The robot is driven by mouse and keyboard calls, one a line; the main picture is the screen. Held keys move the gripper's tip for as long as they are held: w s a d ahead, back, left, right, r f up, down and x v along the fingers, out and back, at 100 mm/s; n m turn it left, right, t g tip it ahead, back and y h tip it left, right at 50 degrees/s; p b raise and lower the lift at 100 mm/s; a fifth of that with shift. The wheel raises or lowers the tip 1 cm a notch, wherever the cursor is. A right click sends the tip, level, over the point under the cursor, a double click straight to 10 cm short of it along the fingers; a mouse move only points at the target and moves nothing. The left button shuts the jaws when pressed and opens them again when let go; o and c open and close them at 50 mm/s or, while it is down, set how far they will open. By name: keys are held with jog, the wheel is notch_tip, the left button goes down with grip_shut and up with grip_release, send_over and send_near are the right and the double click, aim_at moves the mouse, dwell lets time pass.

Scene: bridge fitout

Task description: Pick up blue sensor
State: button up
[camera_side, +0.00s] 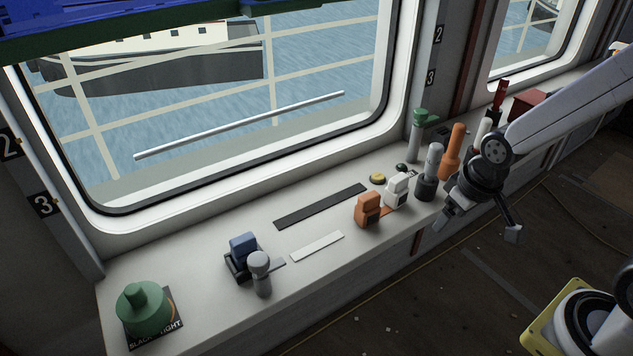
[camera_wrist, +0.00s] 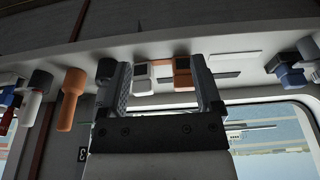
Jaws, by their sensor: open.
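The blue sensor (camera_side: 243,246) is a small blue block in a dark holder on the white window ledge, left of centre in the side view. A grey knobbed post (camera_side: 260,268) stands close in front of it. In the wrist view the blue sensor (camera_wrist: 291,76) is near the right edge. My gripper (camera_side: 480,223) is open and empty, at the ledge's front edge on the right, well away from the blue sensor. In the wrist view its two fingers (camera_wrist: 160,88) stand apart, with a white sensor (camera_wrist: 143,74) and an orange sensor (camera_wrist: 182,72) showing between them.
The ledge (camera_side: 210,315) runs below the window. The white (camera_side: 397,190) and orange (camera_side: 368,208) sensors lie between my gripper and the blue one. An orange handle (camera_side: 453,150) and grey post (camera_side: 430,165) stand near my gripper. A green knob (camera_side: 143,307) is far left.

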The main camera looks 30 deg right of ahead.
jog(key=n+g+y, duration=0.3)
jog(key=n+y, duration=0.2)
jog(key=n, duration=1.3)
send_near(243, 238)
jog(key=x, duration=0.3)
jog(key=shift+s+a+f+h, duration=0.15)
jog(key=shift+a+f, duration=0.15)
jog(key=shift+f, duration=0.2)
jog(key=shift+s+a+f+h, duration=0.1)
jog(key=shift+a+f+h, duration=0.05)
jog(key=shift+a+f, duration=0.3)
jog(key=shift+d+f, duration=0.1)
jog(key=shift+f, duration=0.05)
jog(key=shift+x, duration=2.5)
jog(key=shift+w, duration=0.15)
